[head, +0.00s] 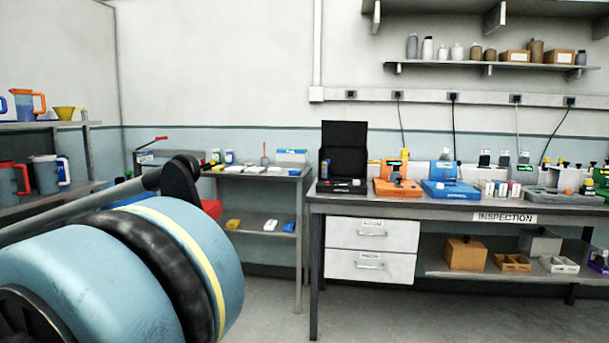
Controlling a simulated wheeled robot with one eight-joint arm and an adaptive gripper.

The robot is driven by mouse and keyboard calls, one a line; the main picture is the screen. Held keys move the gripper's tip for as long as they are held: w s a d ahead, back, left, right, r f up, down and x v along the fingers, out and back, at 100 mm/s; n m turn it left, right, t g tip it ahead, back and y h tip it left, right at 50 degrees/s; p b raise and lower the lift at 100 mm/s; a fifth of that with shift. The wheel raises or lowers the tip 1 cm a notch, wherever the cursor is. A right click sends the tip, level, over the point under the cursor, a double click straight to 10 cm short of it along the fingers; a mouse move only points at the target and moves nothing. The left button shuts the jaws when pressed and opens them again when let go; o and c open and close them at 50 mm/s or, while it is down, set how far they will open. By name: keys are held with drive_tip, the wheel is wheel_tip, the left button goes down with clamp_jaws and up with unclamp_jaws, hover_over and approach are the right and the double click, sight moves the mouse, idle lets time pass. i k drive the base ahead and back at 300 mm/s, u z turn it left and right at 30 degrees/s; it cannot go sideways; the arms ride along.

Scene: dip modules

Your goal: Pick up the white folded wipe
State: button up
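I cannot make out the white folded wipe for certain. Small flat white items (274,170) lie on top of the small side table, and another white item (270,226) lies on its lower shelf; they are too small to identify. My gripper is not in view. A large blue rounded part with a black band and a yellow stripe fills the lower left, probably my own arm, and hides part of what is behind it.
The inspection bench (474,206) at right holds an open black case (344,145), an orange device (397,187) and a blue device (450,191). White drawers (372,250) are beneath it. A jug shelf (50,124) stands at left. Floor (262,312) in front is clear.

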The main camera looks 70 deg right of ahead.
sight(272, 170)
drive_tip(key=z, duration=2.55)
